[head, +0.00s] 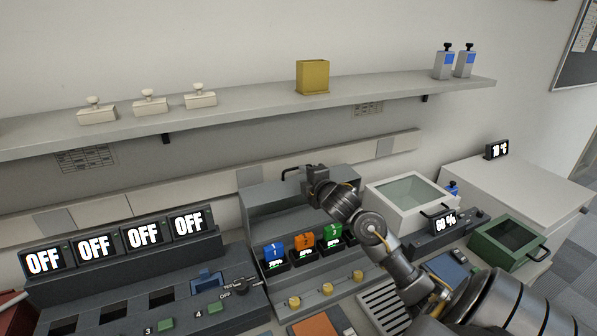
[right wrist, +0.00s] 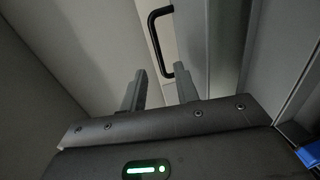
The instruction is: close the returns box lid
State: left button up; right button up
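A grey box (head: 327,298) stands in the middle of the bench, open at the front, with a raised panel (head: 262,200) at its back that looks like its lid. I see no label naming it the returns box. A black bar handle (head: 290,171) sits at the panel's upper edge; the handle also shows in the right wrist view (right wrist: 153,40). My right gripper (head: 310,172) is beside this handle. In the right wrist view its fingers (right wrist: 160,90) are apart and empty, and the handle lies just beyond the fingertips. Contact cannot be told. My left gripper is out of view.
Blue (head: 273,251), orange (head: 303,242) and green (head: 332,236) numbered units sit inside the grey box. A white box (head: 379,204) and a green box (head: 490,246) stand to the right. A shelf (head: 240,110) runs above. A switch console (head: 240,311) is at left.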

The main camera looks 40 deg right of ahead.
aim_at(296, 169)
jog(key=shift+p+x, duration=0.3)
jog(key=shift+x, duration=2.3)
grip_shut()
